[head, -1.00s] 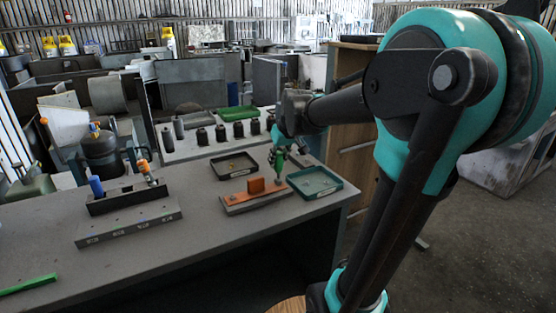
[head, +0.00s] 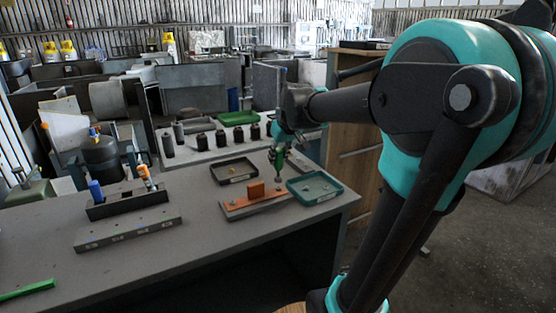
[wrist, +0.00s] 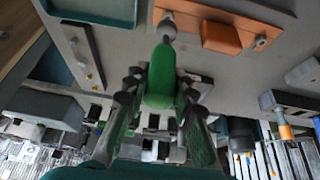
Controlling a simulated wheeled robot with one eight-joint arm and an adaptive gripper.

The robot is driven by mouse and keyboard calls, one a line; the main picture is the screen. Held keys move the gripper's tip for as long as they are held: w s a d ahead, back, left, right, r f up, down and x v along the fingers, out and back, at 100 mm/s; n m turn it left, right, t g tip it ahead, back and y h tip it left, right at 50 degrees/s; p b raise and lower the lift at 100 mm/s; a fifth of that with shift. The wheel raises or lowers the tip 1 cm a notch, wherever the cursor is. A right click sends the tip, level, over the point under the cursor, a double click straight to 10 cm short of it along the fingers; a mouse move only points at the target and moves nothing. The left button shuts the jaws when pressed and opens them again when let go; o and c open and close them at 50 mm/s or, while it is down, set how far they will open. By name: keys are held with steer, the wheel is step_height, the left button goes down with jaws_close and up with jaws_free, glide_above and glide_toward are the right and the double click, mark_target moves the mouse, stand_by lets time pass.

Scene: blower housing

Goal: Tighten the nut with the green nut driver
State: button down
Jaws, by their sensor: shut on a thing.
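My gripper (head: 277,158) is shut on the green nut driver (wrist: 160,78), with its fingers on both sides of the handle in the wrist view (wrist: 160,92). The driver also shows in the head view (head: 277,171), held roughly upright, tip down, at the right end of the orange bracket (head: 240,203). In the wrist view the driver's grey tip (wrist: 167,27) lies over the end of the orange strip (wrist: 200,12). A raised orange block (wrist: 221,38) stands beside the tip.
A green tray (head: 332,194) lies right of the bracket, and a dark tray (head: 216,177) behind it. A holder (head: 127,205) with a blue-handled and an orange-handled tool stands left, behind a grey bar (head: 128,230). The bench front between bar and bracket is clear.

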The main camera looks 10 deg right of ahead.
steer(key=shift+r, duration=2.55)
